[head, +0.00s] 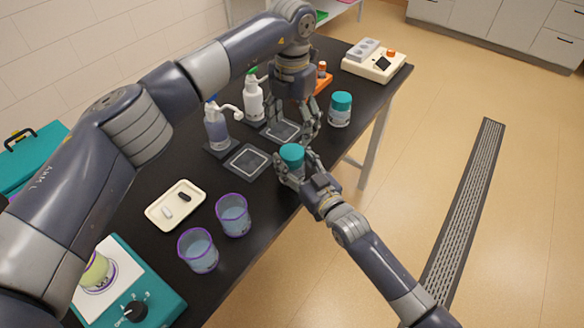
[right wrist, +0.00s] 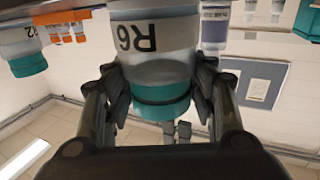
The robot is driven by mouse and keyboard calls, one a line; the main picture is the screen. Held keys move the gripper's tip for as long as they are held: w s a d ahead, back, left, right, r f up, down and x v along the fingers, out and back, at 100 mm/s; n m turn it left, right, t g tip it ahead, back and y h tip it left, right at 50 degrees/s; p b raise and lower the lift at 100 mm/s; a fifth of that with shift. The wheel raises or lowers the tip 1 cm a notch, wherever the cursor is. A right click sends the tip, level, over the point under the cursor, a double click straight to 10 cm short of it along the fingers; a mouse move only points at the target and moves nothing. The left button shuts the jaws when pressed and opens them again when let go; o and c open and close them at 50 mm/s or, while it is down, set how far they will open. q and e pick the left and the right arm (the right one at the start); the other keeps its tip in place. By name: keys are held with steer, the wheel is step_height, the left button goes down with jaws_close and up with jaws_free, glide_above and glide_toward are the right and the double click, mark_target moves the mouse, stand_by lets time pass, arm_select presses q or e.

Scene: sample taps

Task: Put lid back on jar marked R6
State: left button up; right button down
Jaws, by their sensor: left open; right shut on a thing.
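The jar marked R6 (right wrist: 150,35) shows inverted in the right wrist view, with its teal lid (right wrist: 160,103) against its mouth; whether it is fully seated I cannot tell. In the head view the teal lid (head: 292,153) is at the table's right edge, with the jar body mostly hidden by my fingers. My right gripper (head: 291,172) is shut around the lid; its fingers also flank the lid in the right wrist view (right wrist: 160,95). My left gripper (head: 296,126) is open and empty, pointing down above a dark square mat.
Another teal-lidded jar (head: 340,109) stands right of my left gripper. Pump bottles (head: 217,127) stand left of it. Two purple-rimmed cups (head: 233,215), a cream tray (head: 160,211) and a teal device (head: 150,290) are nearer. A dark mat (head: 248,162) lies bare.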

arm_select(q)
steer(key=n, duration=0.7)
steer(key=shift+d+n, duration=0.1)
steer(key=shift+n, duration=0.2)
steer(key=n, duration=0.7)
steer(key=shift+n, duration=0.4)
steer(key=n, duration=0.4)
steer(key=shift+n, duration=0.4)
steer(key=n, duration=0.7)
steer(key=shift+n, duration=0.4)
steer(key=n, duration=0.3)
steer(key=shift+n, duration=0.3)
